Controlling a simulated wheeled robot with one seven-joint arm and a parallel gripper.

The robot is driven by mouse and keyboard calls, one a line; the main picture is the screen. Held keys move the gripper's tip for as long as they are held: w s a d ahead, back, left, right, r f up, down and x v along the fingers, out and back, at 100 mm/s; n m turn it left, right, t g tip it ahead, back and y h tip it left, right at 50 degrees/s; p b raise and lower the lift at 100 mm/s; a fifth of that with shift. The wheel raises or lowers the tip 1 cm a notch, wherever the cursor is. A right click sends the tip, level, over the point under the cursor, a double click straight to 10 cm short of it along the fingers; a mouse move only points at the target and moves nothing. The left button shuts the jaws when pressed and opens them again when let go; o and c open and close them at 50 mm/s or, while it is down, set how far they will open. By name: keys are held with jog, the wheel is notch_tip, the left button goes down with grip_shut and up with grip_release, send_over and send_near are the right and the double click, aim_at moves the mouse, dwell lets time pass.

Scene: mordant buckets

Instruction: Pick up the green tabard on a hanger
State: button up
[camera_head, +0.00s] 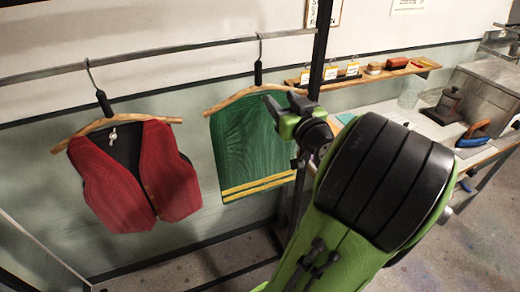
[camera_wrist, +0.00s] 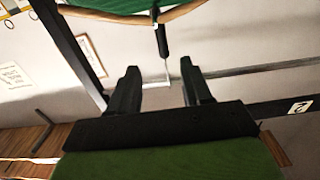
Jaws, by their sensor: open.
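The green tabard (camera_head: 250,145) with yellow bands at its hem hangs on a wooden hanger (camera_head: 232,100) from the rail. The hanger has a black grip (camera_head: 258,74) below its wire hook. My gripper (camera_head: 285,104) is open, at the right end of this hanger in the head view. In the wrist view the tabard (camera_wrist: 112,6) is at the top edge, with the black grip (camera_wrist: 162,42) pointing into the gap between my open fingers (camera_wrist: 160,70). The wire hook (camera_wrist: 167,72) shows between the fingertips. I cannot tell the distance; nothing is held.
A red vest (camera_head: 135,175) hangs on another wooden hanger to the left. The metal rail (camera_head: 170,48) runs above both. A dark upright post (camera_head: 319,50) stands right of the tabard. A wooden shelf (camera_head: 430,66) and a cluttered bench (camera_head: 425,122) are at the right.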

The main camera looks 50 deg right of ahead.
aim_at(260, 79)
jog(key=p+x, duration=0.4)
jog(key=x, duration=1.2)
jog(key=shift+a, duration=0.2)
jog(key=shift+c, duration=0.8)
grip_shut()
